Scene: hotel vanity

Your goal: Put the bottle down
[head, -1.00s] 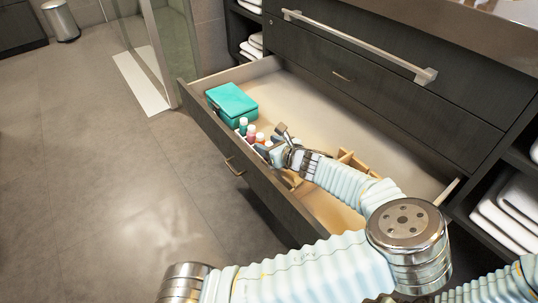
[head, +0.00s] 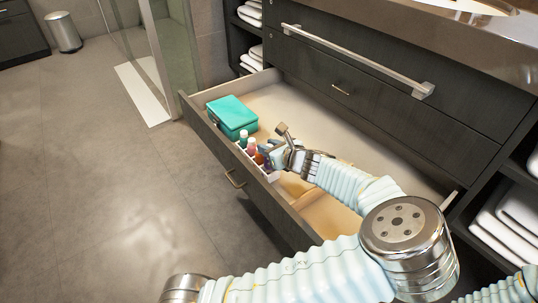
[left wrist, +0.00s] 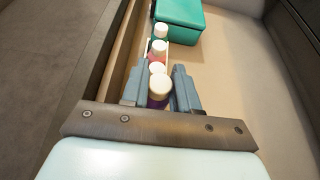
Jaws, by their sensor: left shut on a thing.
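My left gripper (head: 276,156) is inside the open drawer (head: 205,121), near its front wall. In the left wrist view its blue-grey fingers (left wrist: 160,78) are shut on a bottle (left wrist: 159,92) with a white cap and a dark purple body. The held bottle is upright, at the near end of a row of small bottles in a narrow white tray (left wrist: 148,47). I cannot tell whether its base touches the tray. My right gripper is out of view.
A teal box (head: 232,116) lies beyond the bottle row in the drawer's far corner. Wooden dividers (head: 312,198) show partly under my left arm. The drawer floor behind the bottles is bare. The counter edge and a long bar handle (head: 355,60) are above the drawer.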

